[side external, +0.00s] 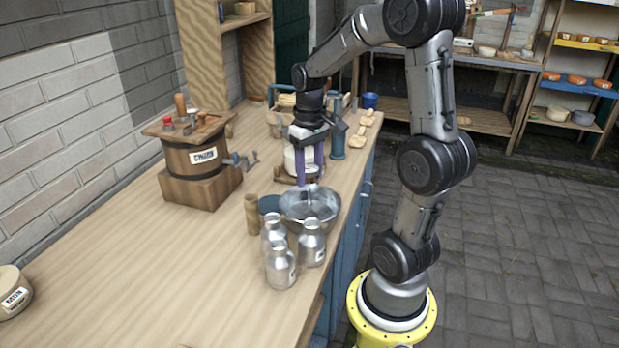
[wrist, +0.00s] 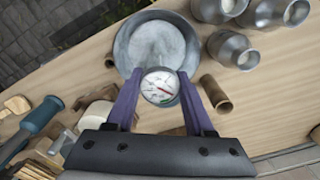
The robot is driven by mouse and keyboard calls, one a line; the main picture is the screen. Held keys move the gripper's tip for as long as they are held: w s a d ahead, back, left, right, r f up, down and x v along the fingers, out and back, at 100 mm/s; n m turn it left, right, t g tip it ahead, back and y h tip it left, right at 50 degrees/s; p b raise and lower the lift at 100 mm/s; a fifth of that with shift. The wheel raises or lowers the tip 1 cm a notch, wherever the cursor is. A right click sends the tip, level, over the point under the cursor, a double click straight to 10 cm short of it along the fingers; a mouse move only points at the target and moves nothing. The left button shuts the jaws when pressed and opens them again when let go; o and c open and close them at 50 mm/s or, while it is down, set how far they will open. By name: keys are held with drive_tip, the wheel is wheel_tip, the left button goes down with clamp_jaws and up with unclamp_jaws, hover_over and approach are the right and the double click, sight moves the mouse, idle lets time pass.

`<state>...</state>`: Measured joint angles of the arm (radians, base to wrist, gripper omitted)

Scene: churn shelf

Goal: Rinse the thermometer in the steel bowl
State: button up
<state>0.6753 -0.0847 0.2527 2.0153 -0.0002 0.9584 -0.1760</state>
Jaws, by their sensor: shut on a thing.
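The steel bowl (side external: 294,205) stands on the wooden bench near its right edge; the wrist view shows its round rim and pale inside (wrist: 128,62). My gripper (side external: 308,186), with purple fingers, is above the bowl and shut on the thermometer. The thermometer's white round dial (wrist: 160,87) with a red needle sits between the fingertips in the wrist view (wrist: 160,92). Its thin stem (side external: 309,197) points down toward the inside of the bowl in the side view. I cannot tell whether the tip touches anything in the bowl.
Several metal bottles (side external: 281,266) stand close in front of the bowl. A small wooden cup (side external: 252,214) is left of it. A white labelled container (side external: 291,160) and a blue-grey cylinder (side external: 337,140) stand behind. A wooden churn (side external: 193,165) is farther left.

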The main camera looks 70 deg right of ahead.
drive_tip(key=shift+r, duration=1.75)
drive_tip(key=shift+r, duration=2)
